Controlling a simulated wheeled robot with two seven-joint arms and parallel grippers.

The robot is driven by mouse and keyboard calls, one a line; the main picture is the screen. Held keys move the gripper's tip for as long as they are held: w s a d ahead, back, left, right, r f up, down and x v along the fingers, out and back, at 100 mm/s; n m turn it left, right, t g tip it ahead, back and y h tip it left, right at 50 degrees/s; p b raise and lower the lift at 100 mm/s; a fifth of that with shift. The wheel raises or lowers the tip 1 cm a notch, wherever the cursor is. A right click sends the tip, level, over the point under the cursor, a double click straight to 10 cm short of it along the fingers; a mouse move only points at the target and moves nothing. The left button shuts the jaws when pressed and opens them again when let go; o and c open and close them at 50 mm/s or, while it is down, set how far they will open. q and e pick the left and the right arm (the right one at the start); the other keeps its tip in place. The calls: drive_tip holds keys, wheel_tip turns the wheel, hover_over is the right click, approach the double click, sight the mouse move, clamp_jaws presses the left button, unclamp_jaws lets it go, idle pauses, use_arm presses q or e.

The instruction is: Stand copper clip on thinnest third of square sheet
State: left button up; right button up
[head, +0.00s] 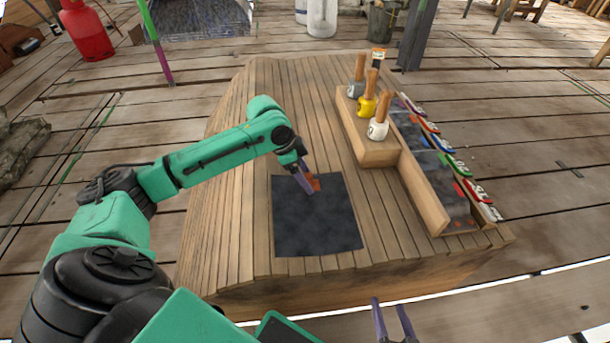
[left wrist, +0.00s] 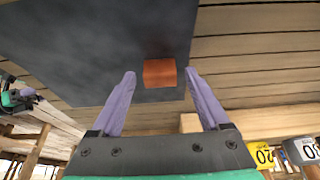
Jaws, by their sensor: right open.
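The square sheet (head: 310,230) is dark and mottled and lies flat on the wooden table. It fills the upper left of the left wrist view (left wrist: 80,45). The copper clip (head: 316,182) is a small orange-brown block at the sheet's far edge, right of its middle. In the left wrist view the clip (left wrist: 160,73) appears over the sheet near its edge, between the fingertips. My left gripper (head: 308,184) is open around the clip, with a gap on each side. My right gripper (head: 392,308) is open and empty at the bottom, before the table's front edge.
A wooden block (head: 376,150) right of the sheet bears several wooden-handled tools in grey, yellow and white. A long partitioned tray (head: 425,190) with coloured labels adjoins it. The table (head: 235,200) is bare left of the sheet.

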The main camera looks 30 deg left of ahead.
use_arm(q)
drive_tip(key=p+v, duration=0.5)
drive_tip(key=v, duration=0.7)
use_arm(e)
wheel_tip(320, 180, up, 6)
drive_tip(key=g, duration=0.1)
drive_tip(key=shift+n, duration=0.3)
drive_tip(key=shift+d, duration=0.1)
